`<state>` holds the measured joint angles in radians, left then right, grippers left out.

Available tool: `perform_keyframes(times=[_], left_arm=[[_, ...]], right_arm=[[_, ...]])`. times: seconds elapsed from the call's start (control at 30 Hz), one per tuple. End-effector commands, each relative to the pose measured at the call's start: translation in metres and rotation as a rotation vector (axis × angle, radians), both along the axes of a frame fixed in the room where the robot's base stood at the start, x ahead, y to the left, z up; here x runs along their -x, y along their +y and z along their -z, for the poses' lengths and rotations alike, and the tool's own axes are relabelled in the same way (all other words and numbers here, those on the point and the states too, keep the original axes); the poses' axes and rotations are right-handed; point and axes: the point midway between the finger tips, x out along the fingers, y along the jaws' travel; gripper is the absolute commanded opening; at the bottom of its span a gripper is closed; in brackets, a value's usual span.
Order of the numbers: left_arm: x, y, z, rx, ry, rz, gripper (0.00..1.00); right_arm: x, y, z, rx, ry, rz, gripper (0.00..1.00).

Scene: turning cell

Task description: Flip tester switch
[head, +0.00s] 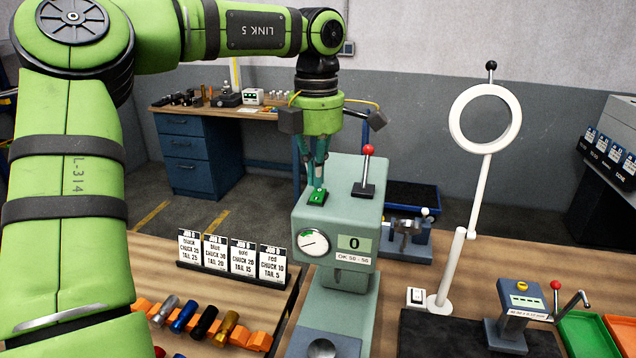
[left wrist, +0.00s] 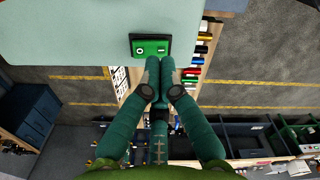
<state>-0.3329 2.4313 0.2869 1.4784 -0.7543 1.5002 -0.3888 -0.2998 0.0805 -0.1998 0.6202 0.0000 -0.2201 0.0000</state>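The tester (head: 370,215) is a grey-green machine on the bench, with a round dial (head: 314,242), a display (head: 355,244) reading 0 and a red-ball lever (head: 367,170). Its green rocker switch (head: 317,197) sits in a black frame on the top, at the left. In the left wrist view the switch (left wrist: 150,47) shows a round mark and a bar mark. My left gripper (head: 318,184) points down just above the switch. Its fingertips are together and empty, at the switch's lower edge in the left wrist view (left wrist: 160,62). Contact cannot be told. My right gripper is out of view.
Job cards (head: 230,256) and orange holders with coloured cylinders (head: 205,322) stand left of the tester. A white ring magnifier (head: 485,150), a small white switch box (head: 416,297) and a grey lever device (head: 515,310) stand to the right.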

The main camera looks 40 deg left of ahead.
Motion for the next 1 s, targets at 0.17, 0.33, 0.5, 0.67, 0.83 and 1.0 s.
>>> perform_keyframes(times=[0.17,0.33,0.5,0.67,0.83,1.0], left_arm=[[0.000,0.000,-0.019,0.000,-0.001,0.000,0.00],[0.000,0.000,-0.033,0.000,-0.001,0.000,0.00],[0.000,0.000,-0.043,0.000,-0.001,0.000,0.00],[0.000,0.000,-0.042,0.000,-0.001,0.000,0.00],[0.000,0.000,-0.042,-0.001,-0.002,0.000,0.00],[0.000,0.000,-0.042,-0.001,-0.002,0.000,0.00]], right_arm=[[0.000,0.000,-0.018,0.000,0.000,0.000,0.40],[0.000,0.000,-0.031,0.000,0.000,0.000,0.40],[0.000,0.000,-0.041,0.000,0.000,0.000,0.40],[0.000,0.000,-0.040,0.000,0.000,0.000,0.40],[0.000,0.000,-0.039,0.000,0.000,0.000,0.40],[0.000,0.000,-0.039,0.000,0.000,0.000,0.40]])
